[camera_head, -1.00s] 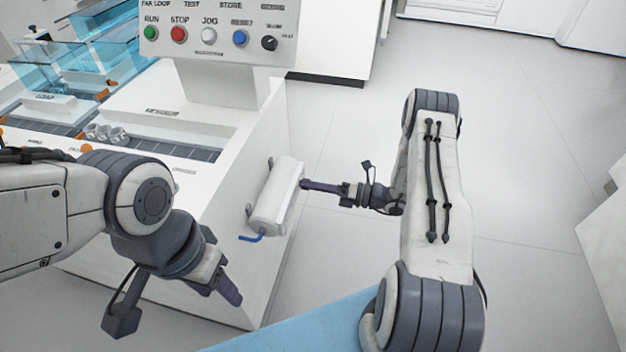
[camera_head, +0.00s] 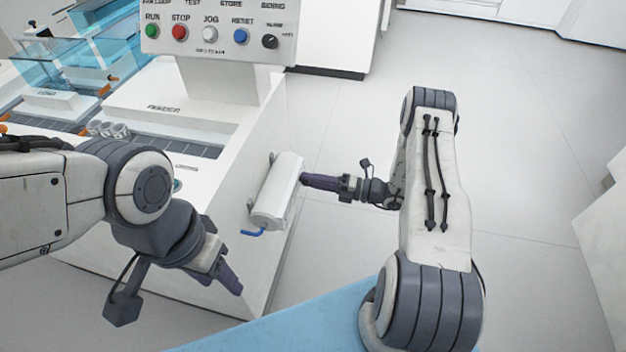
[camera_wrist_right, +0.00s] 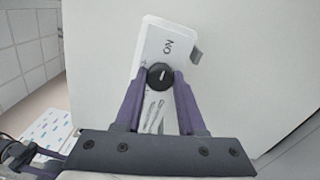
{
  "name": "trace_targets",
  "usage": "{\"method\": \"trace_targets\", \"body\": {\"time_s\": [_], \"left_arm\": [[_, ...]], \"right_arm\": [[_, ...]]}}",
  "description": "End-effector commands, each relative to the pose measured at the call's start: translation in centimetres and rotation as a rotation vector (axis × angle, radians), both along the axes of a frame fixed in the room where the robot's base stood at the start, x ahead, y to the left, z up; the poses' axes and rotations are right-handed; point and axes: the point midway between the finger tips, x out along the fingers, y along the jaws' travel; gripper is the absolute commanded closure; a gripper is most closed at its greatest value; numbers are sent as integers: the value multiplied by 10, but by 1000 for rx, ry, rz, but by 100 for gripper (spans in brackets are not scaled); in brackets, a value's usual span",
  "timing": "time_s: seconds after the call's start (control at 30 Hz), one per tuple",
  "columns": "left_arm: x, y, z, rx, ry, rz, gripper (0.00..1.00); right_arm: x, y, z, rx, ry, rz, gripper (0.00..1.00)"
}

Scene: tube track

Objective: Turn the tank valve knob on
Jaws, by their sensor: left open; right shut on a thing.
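The ON lettering (camera_wrist_right: 168,47) appears upside down above the knob, and the pointer is roughly upright in that picture. My right gripper (camera_head: 303,180) is at the tank's upper right end; its purple fingers (camera_wrist_right: 159,80) are shut on the knob from both sides. My left gripper (camera_head: 237,288) is open and empty, low in front of the machine, apart from the tank.
A control panel (camera_head: 220,25) with colored buttons stands above the machine top (camera_head: 150,100). A blue hook-shaped piece (camera_head: 253,233) sits at the tank's lower end. A blue surface (camera_head: 290,330) lies at the bottom. The floor right of my right arm is clear.

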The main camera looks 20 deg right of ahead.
Motion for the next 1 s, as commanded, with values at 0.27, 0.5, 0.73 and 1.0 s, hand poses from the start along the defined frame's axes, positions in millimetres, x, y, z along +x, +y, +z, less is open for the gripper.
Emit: {"method": "trace_targets", "body": {"time_s": [0.27,0.5,0.73,1.0], "left_arm": [[0,0,0,0,0,0,50],[0,0,0,0,0,0,50],[0,0,1,0,0,0,50],[0,0,4,0,0,0,50]], "right_arm": [[-2,1,-2,1,7,4,31],[-1,1,-1,0,3,3,31],[-9,-13,0,0,1,-2,31],[-39,-58,0,0,1,-3,31]]}}
